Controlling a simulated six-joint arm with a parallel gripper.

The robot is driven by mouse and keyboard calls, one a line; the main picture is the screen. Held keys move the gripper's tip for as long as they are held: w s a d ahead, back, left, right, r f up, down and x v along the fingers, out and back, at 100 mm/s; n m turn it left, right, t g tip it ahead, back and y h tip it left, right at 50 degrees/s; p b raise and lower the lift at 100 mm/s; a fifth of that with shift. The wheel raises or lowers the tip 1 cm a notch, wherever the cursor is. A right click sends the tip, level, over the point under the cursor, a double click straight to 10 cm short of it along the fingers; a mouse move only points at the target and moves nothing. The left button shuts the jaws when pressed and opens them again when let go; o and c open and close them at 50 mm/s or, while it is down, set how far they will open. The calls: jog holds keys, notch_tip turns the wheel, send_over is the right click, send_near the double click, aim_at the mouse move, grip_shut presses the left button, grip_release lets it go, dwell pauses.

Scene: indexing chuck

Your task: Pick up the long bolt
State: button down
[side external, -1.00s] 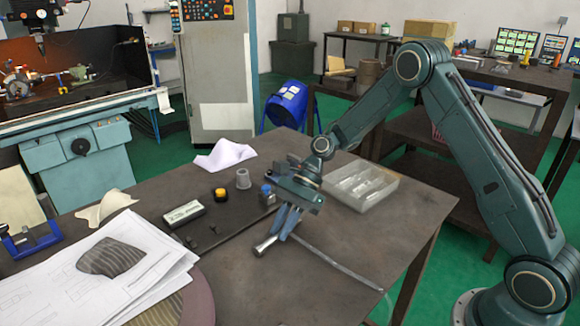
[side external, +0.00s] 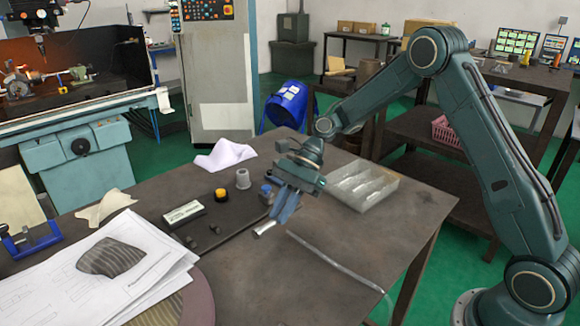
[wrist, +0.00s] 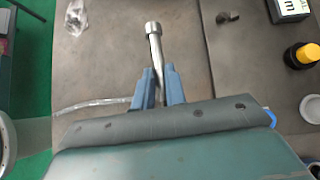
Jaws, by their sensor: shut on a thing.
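The long bolt (wrist: 154,38) is a silvery rod with a wider round head. In the wrist view it points up the picture between the two blue fingers of my gripper (wrist: 158,80). My gripper is shut on its shank. In the side view the bolt's head (side external: 265,228) sticks out to the lower left of my gripper (side external: 278,216), which is low over the table. The shank's far end is hidden behind the fingers and gripper body. I cannot tell for certain how far the bolt is above the table.
A clear flexible tube (side external: 340,264) lies on the table (side external: 330,290) at right. A yellow-topped black button (side external: 221,195), a grey cup (side external: 243,179), a small labelled box (side external: 184,214) and papers (side external: 100,270) lie to the left.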

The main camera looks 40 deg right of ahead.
notch_tip(320, 180, up, 15)
dwell(0.4)
jog(key=shift+r, duration=0.1)
dwell(0.4)
